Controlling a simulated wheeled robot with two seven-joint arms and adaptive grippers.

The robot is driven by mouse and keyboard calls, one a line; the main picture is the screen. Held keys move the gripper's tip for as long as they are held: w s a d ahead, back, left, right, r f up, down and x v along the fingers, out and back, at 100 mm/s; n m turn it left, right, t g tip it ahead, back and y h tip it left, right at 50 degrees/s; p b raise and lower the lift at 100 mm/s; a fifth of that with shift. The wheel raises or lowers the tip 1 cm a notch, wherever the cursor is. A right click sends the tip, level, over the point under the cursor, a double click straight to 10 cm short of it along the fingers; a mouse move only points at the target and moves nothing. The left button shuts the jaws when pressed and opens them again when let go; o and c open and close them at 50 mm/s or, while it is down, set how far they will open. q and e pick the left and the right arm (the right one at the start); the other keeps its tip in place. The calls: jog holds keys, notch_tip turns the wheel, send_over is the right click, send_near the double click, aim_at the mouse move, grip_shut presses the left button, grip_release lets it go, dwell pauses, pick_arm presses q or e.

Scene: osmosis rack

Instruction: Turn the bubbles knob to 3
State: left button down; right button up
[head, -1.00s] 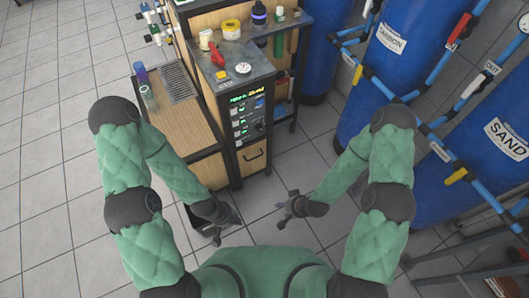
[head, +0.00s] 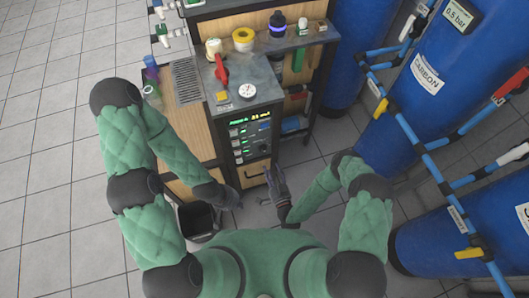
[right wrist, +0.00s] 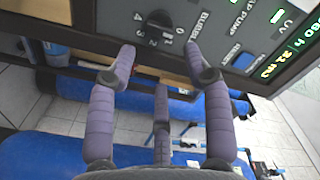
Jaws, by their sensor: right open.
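The bubbles knob (right wrist: 160,20) is a black round knob on the dark control panel (right wrist: 220,25), with white numbers around it in the right wrist view. I cannot tell its setting surely. In the head view the panel (head: 249,136) is on the front of the rack. My right gripper (right wrist: 159,50) is open, with purple-grey fingers on both sides of the view just short of the knob, and nothing between them. In the head view the right gripper (head: 275,182) is just below the panel. My left gripper (head: 230,198) is low, left of it; its fingers are unclear.
A wooden drawer (head: 256,172) is under the panel. A red-handled tool (head: 221,69) and a gauge (head: 247,91) are on the rack top. A black bin (head: 197,220) stands on the floor. Blue tanks (head: 424,95) and pipes stand at the right.

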aim_at(265, 152)
jog(key=b+x, duration=0.1)
jog(key=x, duration=0.8)
jog(key=shift+w+f, duration=0.1)
jog(key=shift+w, duration=0.2)
jog(key=shift+c, duration=0.3)
jog(key=c, duration=0.8)
